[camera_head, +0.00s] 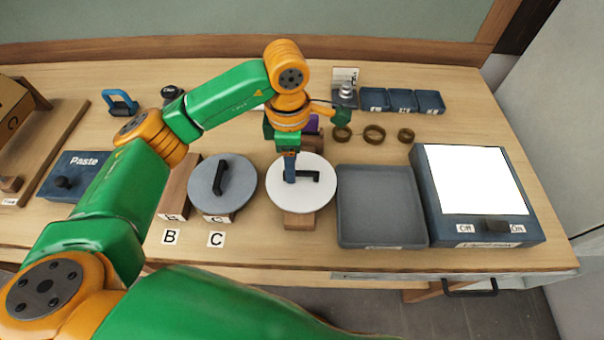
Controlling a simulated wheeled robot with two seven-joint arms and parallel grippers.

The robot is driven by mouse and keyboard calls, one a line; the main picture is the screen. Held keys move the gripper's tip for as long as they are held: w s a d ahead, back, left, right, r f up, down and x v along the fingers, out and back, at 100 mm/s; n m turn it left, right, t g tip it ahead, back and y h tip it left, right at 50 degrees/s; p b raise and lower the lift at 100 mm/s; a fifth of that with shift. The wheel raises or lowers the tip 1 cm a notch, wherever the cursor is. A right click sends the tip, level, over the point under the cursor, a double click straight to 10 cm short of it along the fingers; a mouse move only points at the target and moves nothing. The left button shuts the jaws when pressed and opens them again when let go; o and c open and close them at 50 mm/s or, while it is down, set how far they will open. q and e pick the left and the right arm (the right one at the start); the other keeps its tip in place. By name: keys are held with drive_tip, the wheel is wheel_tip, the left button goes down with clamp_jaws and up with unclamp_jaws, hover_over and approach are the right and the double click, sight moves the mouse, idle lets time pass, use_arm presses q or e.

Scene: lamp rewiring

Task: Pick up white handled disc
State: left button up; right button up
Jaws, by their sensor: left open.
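The white disc (302,201) with a black bar handle (311,176) sits on a small wooden block near the front middle of the table. My left gripper (290,179) points down over the disc, at the left end of the handle. It is open; whether its fingers straddle the handle or touch it cannot be told from here. The gripper covers part of the disc and the handle's left end. My right gripper is not in view.
A grey disc (236,192) with a black handle stands close left of the white one. A grey tray (381,241) lies just right, then a light box (475,180). Three brown rings (374,134) and small blue trays (401,101) lie behind. A blue Paste box (88,164) is at left.

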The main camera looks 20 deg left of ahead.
sight(301, 177)
use_arm(q)
wheel_tip(301, 177, down, 3)
drive_tip(key=shift+r, duration=0.15)
clamp_jaws()
idle(1.3)
